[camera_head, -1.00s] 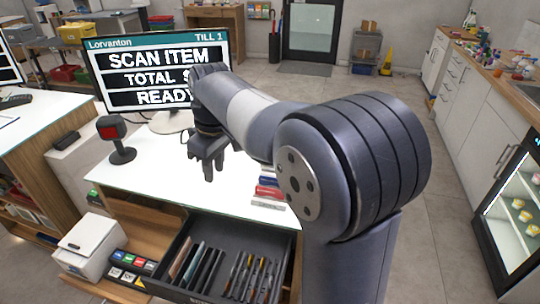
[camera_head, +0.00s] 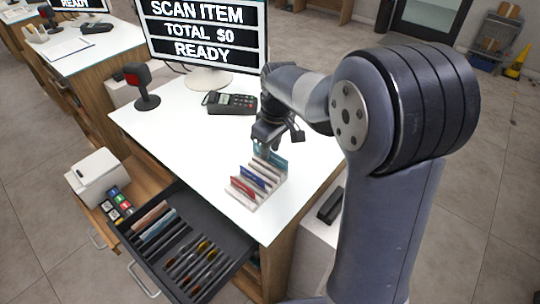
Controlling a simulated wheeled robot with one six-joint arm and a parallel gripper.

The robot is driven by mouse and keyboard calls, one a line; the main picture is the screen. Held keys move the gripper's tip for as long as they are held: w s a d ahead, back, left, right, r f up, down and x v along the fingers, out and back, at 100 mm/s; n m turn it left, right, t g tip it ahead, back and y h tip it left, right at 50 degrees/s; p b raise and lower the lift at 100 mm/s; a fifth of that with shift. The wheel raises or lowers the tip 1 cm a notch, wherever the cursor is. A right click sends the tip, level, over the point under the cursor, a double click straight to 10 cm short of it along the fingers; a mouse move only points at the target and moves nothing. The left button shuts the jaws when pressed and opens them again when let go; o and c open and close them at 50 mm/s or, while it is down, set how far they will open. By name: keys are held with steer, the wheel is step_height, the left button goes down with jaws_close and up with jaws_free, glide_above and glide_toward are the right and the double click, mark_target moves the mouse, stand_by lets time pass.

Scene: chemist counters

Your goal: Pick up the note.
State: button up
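I cannot tell for sure which item is the note. A small white rack (camera_head: 262,192) on the counter holds flat upright pieces: a red one (camera_head: 243,188), a blue one (camera_head: 254,179) and a teal one (camera_head: 275,162) at its far end. An open till drawer (camera_head: 240,262) below holds brownish flat slips (camera_head: 152,217) standing in its left slots. My gripper (camera_head: 280,143) points down just above the teal end of the rack. Its fingers look apart, with nothing visible between them. Whether they touch the teal piece is hidden.
A till screen (camera_head: 205,35), a card terminal (camera_head: 231,103) and a red-faced scanner (camera_head: 142,85) stand behind on the white counter (camera_head: 180,140). A white printer (camera_head: 97,178) sits left of the drawer. The counter's left middle is clear.

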steer(key=shift+w+a+f, duration=0.1)
steer(key=shift+f, duration=0.7)
steer(key=shift+c, duration=0.2)
jaws_close()
